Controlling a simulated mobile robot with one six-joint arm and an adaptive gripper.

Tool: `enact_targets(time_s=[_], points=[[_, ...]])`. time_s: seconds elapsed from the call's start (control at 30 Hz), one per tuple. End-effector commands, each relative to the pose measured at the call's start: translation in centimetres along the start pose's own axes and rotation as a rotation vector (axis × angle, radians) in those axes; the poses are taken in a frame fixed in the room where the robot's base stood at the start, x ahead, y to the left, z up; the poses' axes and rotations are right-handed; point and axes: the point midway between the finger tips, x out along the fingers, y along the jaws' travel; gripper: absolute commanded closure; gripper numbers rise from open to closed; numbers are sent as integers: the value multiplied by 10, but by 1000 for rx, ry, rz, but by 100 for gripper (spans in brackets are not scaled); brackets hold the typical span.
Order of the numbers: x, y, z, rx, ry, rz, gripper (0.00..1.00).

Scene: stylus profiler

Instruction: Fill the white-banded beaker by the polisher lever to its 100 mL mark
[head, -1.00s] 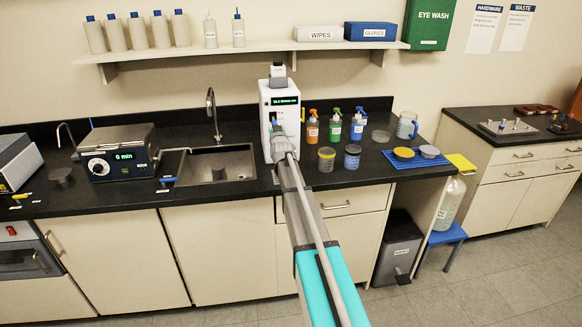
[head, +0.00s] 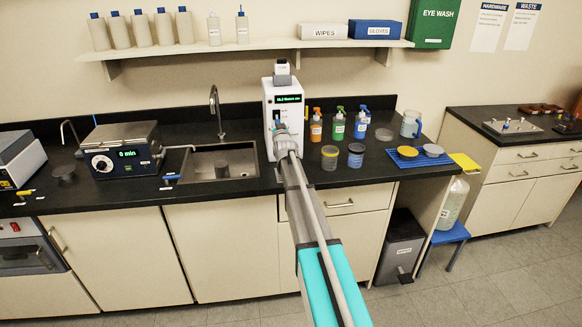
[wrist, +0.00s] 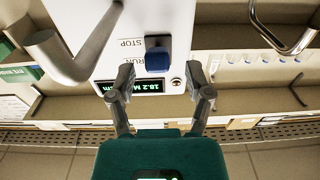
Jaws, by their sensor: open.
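The polisher is a white upright unit (head: 283,98) with a lit green display, standing on the black counter right of the sink. Its blue lever (wrist: 157,59) shows close up in the wrist view, by the RUN and STOP labels. My gripper (wrist: 161,75) is open and empty, its fingertips on either side of and just short of the lever; I cannot tell if they touch it. In the head view my arm covers the polisher's lower front. I cannot make out the white-banded beaker or its water level; it may be hidden behind my arm.
The sink (head: 222,172) with its tall tap lies left. Two jars (head: 329,158) (head: 355,155), several spray bottles (head: 338,125), a pitcher (head: 411,124) and a blue mat (head: 410,162) stand right. A grey curved pipe (wrist: 65,55) is close to my gripper in the wrist view.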

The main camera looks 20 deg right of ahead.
Motion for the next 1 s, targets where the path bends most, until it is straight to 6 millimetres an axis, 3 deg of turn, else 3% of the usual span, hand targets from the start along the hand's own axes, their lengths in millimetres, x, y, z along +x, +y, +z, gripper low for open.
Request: enact_targets(time_s=[1.0], points=[[-63,0,0,0,0,0,35]])
